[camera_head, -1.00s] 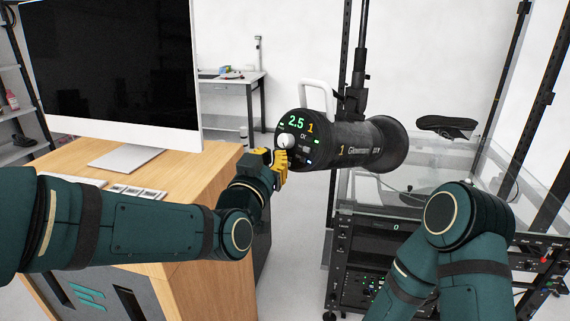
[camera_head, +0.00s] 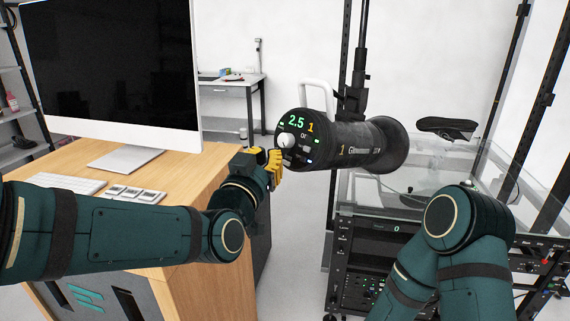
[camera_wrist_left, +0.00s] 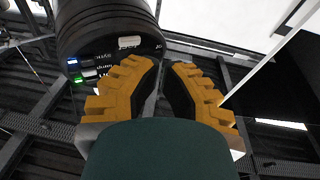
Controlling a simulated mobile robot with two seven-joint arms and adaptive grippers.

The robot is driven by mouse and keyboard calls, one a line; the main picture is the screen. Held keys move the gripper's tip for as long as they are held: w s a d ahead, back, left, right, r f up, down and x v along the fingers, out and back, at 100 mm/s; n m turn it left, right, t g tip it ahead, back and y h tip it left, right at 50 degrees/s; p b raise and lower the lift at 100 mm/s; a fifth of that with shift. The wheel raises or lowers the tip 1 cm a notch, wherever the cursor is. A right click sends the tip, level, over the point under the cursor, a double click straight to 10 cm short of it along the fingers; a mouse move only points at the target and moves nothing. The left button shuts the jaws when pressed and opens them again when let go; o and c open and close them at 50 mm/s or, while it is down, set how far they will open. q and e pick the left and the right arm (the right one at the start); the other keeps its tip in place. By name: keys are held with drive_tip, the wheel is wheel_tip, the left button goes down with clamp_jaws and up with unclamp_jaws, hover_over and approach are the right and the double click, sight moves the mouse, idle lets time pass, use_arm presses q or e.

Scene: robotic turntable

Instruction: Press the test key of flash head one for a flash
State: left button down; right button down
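Flash head one (camera_head: 345,143) is a black cylinder with a white handle on a dark stand, marked with a yellow 1. Its rear panel (camera_head: 296,138) faces me, with a lit green 2.5, a yellow 1, a white knob and small keys with lights. The test key cannot be singled out by its label. My left gripper (camera_head: 275,161), with yellow fingers, is just left of the panel's lower edge, seemingly apart from it. In the left wrist view the fingertips (camera_wrist_left: 165,65) are nearly together with nothing between them, and the flash head (camera_wrist_left: 105,28) is beyond them. My right gripper is out of view.
A wooden desk (camera_head: 195,177) with a monitor (camera_head: 110,65), keyboard and small white key blocks stands at left. A clear-walled turntable cabinet (camera_head: 440,165) sits above a black equipment rack (camera_head: 365,240) at right. My right arm is in front of the rack.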

use_arm(q)
drive_tip(key=s+a, duration=0.1)
drive_tip(key=s+a+r, duration=0.1)
drive_tip(key=s+a, duration=0.1)
drive_tip(key=shift+a+r+b, duration=0.3)
drive_tip(key=shift+a+b, duration=0.05)
idle(0.3)
idle(0.5)
drive_tip(key=a+f+n+g+y, duration=0.15)
drive_tip(key=f+g, duration=0.25)
drive_tip(key=f, duration=1.2)
drive_tip(key=a+f+n+g+y, duration=0.1)
drive_tip(key=a+f+g+y, duration=0.2)
drive_tip(key=f, duration=1.3)
drive_tip(key=s+a+f+n+g, duration=0.1)
drive_tip(key=s+f+g, duration=0.3)
drive_tip(key=s+f, duration=0.4)
drive_tip(key=s+a+f+n+g, duration=0.2)
drive_tip(key=s+f+g, duration=0.3)
drive_tip(key=s+f, duration=0.4)
wheel_tip(320, 180, down, 4)
drive_tip(key=shift+s+f+n, duration=0.1)
drive_tip(key=shift+s+n, duration=0.05)
drive_tip(key=shift+n, duration=0.3)
